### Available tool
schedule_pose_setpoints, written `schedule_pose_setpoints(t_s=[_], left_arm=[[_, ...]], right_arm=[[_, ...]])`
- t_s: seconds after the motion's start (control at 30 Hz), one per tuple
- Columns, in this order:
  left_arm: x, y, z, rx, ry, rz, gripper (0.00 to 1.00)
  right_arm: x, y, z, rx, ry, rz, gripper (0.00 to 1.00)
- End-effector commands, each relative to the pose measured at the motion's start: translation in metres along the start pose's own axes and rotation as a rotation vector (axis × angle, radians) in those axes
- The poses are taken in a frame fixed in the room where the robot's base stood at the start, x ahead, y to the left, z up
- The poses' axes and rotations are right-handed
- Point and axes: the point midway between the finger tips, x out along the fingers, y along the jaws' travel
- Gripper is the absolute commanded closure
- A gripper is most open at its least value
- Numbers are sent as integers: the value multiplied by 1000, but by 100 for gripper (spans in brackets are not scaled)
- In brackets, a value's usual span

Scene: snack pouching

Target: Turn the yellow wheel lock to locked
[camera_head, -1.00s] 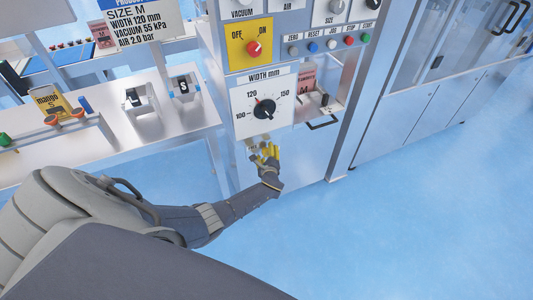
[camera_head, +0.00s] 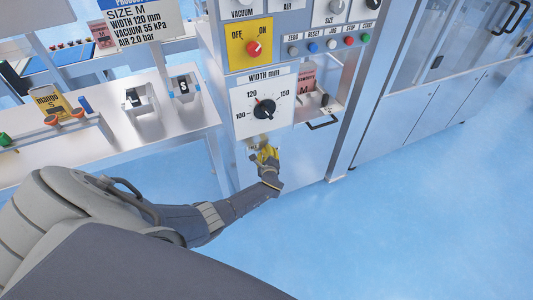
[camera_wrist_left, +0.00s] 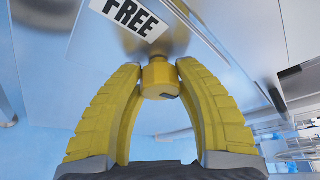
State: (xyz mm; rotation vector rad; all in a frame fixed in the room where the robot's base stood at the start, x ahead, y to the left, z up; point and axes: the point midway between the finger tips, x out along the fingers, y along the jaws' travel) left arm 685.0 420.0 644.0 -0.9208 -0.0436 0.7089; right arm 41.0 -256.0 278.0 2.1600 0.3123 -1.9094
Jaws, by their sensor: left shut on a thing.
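The yellow wheel lock (camera_wrist_left: 158,77) shows in the left wrist view as a small yellow knob at the end of a stem on the machine's front panel. A white label reading FREE (camera_wrist_left: 130,17) is beside it. My left gripper (camera_wrist_left: 160,72) has its two yellow fingertips on either side of the knob and is shut on it. In the head view my left gripper (camera_head: 266,153) is low on the machine's front, below the width dial, and largely hides the lock. My right gripper is not in view.
The width dial (camera_head: 265,108) is just above my left gripper, and the red vacuum switch (camera_head: 254,49) is higher. A pouch slot with a handle (camera_head: 322,123) is to the right. A table (camera_head: 150,136) with L and S holders is to the left. Blue floor is open at lower right.

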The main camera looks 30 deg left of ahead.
Motion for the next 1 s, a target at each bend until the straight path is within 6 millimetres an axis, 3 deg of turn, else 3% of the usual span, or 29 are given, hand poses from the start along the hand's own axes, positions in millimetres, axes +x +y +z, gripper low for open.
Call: schedule_pose_setpoints(t_s=[0.53,0.57,0.6,0.8,1.0], left_arm=[[0,0,0,58,2,26,96],[0,0,0,58,2,26,65],[0,0,0,58,2,26,60],[0,0,0,58,2,26,39],[0,0,0,58,2,26,39]], right_arm=[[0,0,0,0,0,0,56],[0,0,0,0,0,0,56],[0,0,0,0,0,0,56],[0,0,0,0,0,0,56],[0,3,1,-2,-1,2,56]])
